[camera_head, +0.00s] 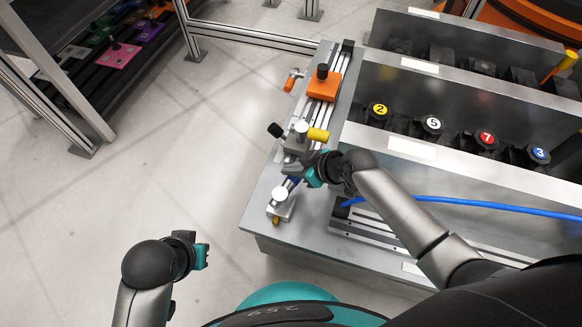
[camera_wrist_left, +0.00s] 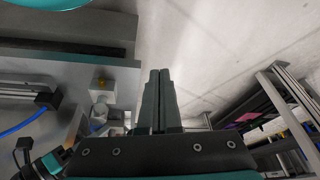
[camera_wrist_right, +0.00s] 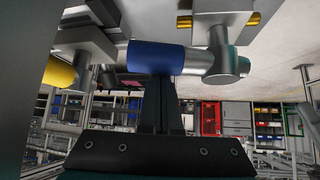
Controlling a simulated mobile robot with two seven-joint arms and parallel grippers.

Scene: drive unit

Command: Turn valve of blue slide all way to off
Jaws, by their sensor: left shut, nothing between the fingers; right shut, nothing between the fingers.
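The blue slide (camera_head: 293,183) is a blue sleeve on the front silver valve fitting (camera_head: 280,203), on the rail along the bench's left side. In the right wrist view the blue sleeve (camera_wrist_right: 158,57) lies across a silver pipe, directly beyond my fingertips. My right gripper (camera_head: 314,173) is shut and empty, right beside the sleeve; its fingertips (camera_wrist_right: 158,82) overlap the sleeve's lower edge, and I cannot tell whether they touch. My left gripper (camera_head: 203,256) is shut and empty, over the floor left of the bench; its fingers also show in the left wrist view (camera_wrist_left: 160,85).
A yellow slide (camera_head: 318,135) and an orange block (camera_head: 323,84) sit farther along the same rail. Numbered knobs such as the yellow 2 (camera_head: 379,110) stand to the right. A blue hose (camera_head: 480,203) crosses the bench.

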